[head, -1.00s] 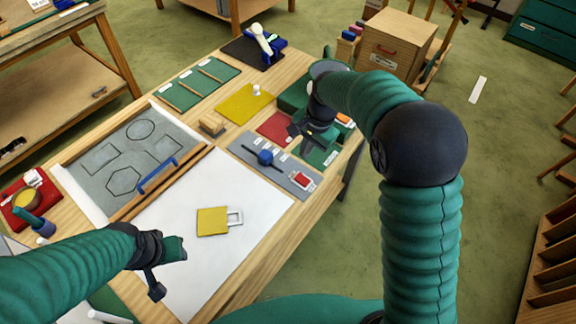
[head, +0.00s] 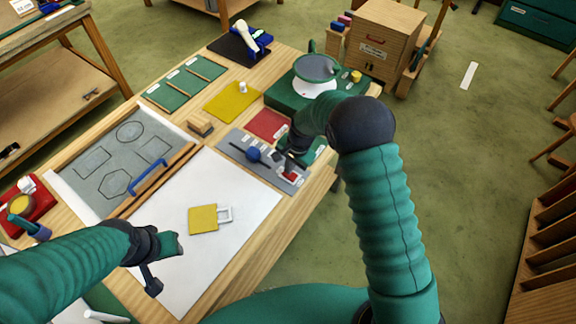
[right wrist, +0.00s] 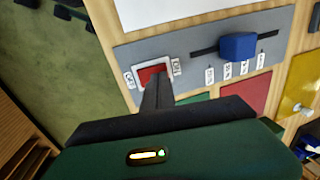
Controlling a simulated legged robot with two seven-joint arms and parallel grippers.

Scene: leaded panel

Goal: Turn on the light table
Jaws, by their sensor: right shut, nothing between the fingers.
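The light table's white surface (head: 205,245) lies at the front of the wooden bench. Along its far right edge runs a grey control strip (head: 232,143) with a blue slider knob (head: 254,154) and a red switch (head: 290,173) in a pale frame. The red switch shows close up in the right wrist view (right wrist: 152,74). My right gripper (right wrist: 157,92) is shut and empty, its fingertips at the near edge of the red switch; I cannot tell whether they touch it. My left gripper (head: 158,275) hangs over the light table's left side; its jaw state is unclear.
A yellow square (head: 203,219) lies on the white surface. A grey pattern sheet (head: 125,160) with a blue handle (head: 150,178) lies to the left. A red panel (head: 266,124) and green box (head: 290,96) are beyond the strip.

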